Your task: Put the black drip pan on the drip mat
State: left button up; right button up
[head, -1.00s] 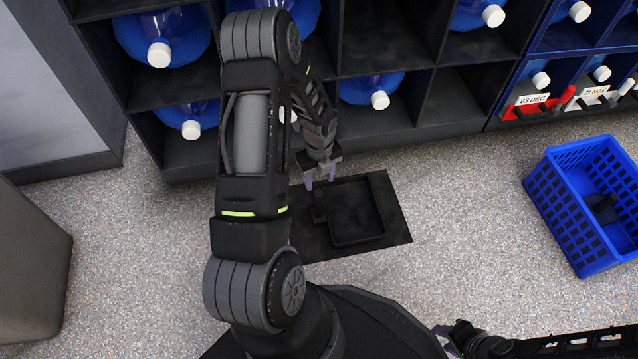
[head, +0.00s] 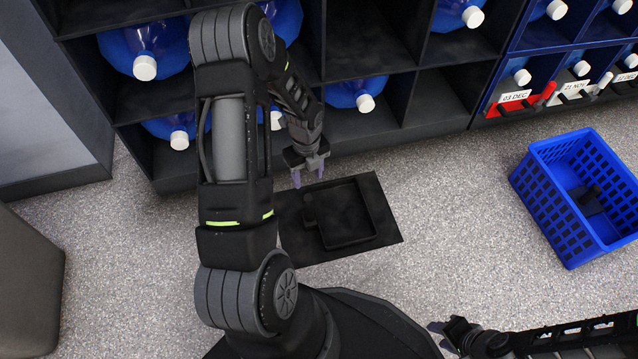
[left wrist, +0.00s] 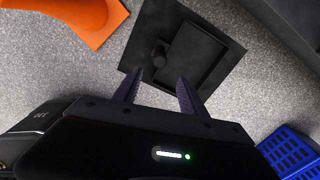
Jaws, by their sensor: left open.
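The black drip pan (head: 347,213) lies on the dark, flat drip mat (head: 293,248) on the floor, inside the mat's edges. Its short handle or knob is on its left side. In the left wrist view the pan (left wrist: 198,55) and the mat (left wrist: 137,55) are beyond my fingertips. My left gripper (head: 309,178) is open and empty, above the mat's far edge near the handle, apart from the pan. My right gripper (head: 440,335) is low at the bottom right, its fingers apart and empty, far from the mat.
A dark shelf (head: 395,110) with blue bottles stands just behind the mat. A blue crate (head: 545,205) with a dark item inside stands at the right. An orange object (left wrist: 85,20) shows in the left wrist view. Speckled floor between mat and crate is clear.

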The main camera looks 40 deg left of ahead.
pick_arm(q)
jog(key=s+d+f+n+t+h, duration=0.15)
jog(key=d+n, duration=0.35)
jog(key=d, duration=0.5)
jog(key=d+f+n+h, duration=0.1)
jog(key=d+f+n, duration=0.2)
jog(key=d+n, duration=0.5)
jog(key=s+d+n, duration=0.4)
jog(key=d+n, duration=0.1)
jog(key=d, duration=0.2)
jog(key=s+d+f+n+h, duration=0.1)
jog(key=s+d+n, duration=0.4)
jog(key=d+n, duration=0.1)
jog(key=shift+s+d+f, duration=0.15)
jog(key=shift+d, duration=0.75)
notch_tip(320, 180, up, 34)
jog(key=s+d+p, duration=0.1)
jog(key=s+p, duration=0.1)
jog(key=p, duration=3.1)
jog(key=shift+s+d+f+g+h, duration=0.25)
jog(key=shift+d+g+h, duration=0.1)
pick_arm(e)
notch_tip(320, 180, up, 34)
jog(key=s+a, duration=0.1)
jog(key=s, duration=0.1)
jog(key=shift+s+a+f+g, duration=0.25)
jog(key=shift+s+a+g, duration=0.05)
jog(key=shift+a, duration=0.1)
